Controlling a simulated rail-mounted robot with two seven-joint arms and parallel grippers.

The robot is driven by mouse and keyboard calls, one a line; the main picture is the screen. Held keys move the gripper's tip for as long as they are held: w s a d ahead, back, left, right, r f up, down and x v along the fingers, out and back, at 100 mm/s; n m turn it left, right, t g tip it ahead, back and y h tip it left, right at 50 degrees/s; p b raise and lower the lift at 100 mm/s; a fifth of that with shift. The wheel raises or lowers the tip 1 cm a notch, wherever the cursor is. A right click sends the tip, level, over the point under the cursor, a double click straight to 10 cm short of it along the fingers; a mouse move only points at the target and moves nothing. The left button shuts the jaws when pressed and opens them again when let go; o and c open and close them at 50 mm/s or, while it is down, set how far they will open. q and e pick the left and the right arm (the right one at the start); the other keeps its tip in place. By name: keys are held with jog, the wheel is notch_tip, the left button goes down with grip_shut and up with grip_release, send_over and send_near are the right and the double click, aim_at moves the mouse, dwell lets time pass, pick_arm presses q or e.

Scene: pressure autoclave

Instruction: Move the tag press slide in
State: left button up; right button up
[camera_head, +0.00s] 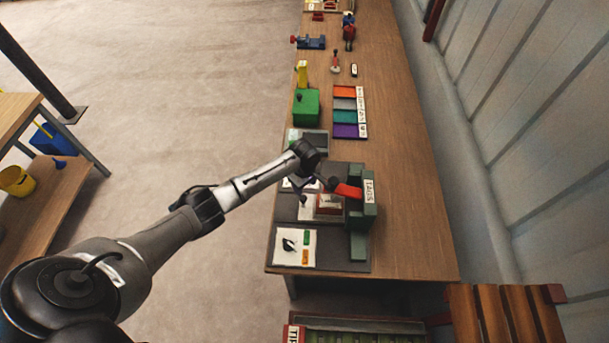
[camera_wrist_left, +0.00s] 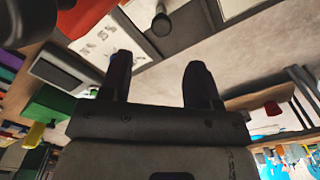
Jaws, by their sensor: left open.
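The tag press is a dark green frame (camera_head: 362,205) with a "TAGS" label, on the bench in the head view. A red lever-like part (camera_head: 347,191) sticks out of it to the left. A low block with a pale top and reddish sides (camera_head: 328,205), perhaps the slide, lies in front of the frame. My left gripper (camera_head: 306,186) hangs over the left side of the press, partly hidden by its own wrist. In the left wrist view its two dark fingers (camera_wrist_left: 158,70) are apart with nothing between them. I cannot tell whether it touches the press. My right gripper is out of view.
A white card with a dark shape and coloured tags (camera_head: 295,247) lies at the near bench end. A green box (camera_head: 306,107) and a rack of coloured trays (camera_head: 348,112) stand farther along. The bench right of the press is clear up to the wall.

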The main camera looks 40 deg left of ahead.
pick_arm(q)
jog(key=shift+r, duration=2.45)
